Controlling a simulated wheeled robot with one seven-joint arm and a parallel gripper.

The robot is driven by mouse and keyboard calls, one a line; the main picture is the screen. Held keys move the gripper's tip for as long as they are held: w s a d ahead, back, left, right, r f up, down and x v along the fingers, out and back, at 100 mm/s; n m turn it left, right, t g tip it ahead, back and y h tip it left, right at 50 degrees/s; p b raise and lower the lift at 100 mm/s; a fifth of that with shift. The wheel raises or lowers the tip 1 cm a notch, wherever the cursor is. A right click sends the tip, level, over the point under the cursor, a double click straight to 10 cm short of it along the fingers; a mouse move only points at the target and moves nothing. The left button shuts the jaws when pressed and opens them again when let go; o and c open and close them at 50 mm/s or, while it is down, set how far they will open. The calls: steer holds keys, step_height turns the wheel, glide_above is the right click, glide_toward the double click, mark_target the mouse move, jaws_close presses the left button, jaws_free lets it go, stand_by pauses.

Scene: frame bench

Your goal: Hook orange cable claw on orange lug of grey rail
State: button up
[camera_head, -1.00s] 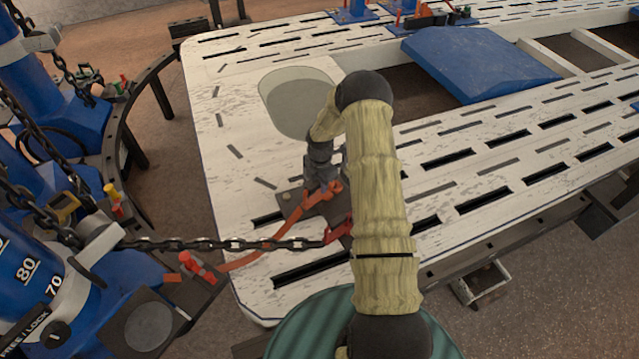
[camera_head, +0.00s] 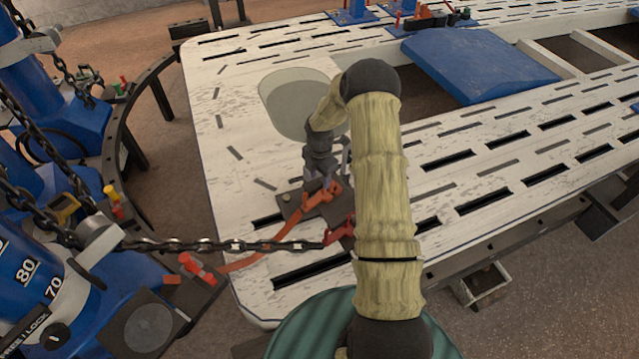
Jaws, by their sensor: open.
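An orange cable (camera_head: 262,246) runs from the bench's left edge up to an orange claw (camera_head: 322,194) on a dark grey plate on the white bench. My gripper (camera_head: 318,182) is open and points down over the claw, with its fingertips close to it. I cannot tell whether they touch it. The orange lug cannot be told apart from the claw here, so whether the claw is hooked is unclear. The dark grey plate (camera_head: 290,198), perhaps the grey rail, shows partly to the left of the claw. My forearm hides what lies to the right.
A chain (camera_head: 215,245) runs taut from the blue tower (camera_head: 40,285) to a red claw (camera_head: 340,231), just nearer than the orange claw. A blue panel (camera_head: 480,62) lies farther right.

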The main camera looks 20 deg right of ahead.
step_height(320, 180, up, 13)
stand_by(0.3)
stand_by(0.6)
steer(key=s+a+r+m+t+p, duration=0.1)
steer(key=s+a+r+m+p, duration=0.4)
steer(key=s+r+m, duration=0.5)
steer(key=s+a+r+m+t+p, duration=0.1)
steer(key=s+a+r+m+p, duration=0.4)
steer(key=s+r+m, duration=0.5)
steer(key=s+a+m, duration=0.2)
steer(key=s, duration=0.2)
steer(key=shift+s+t, duration=0.3)
steer(key=shift+s, duration=0.05)
stand_by(0.6)
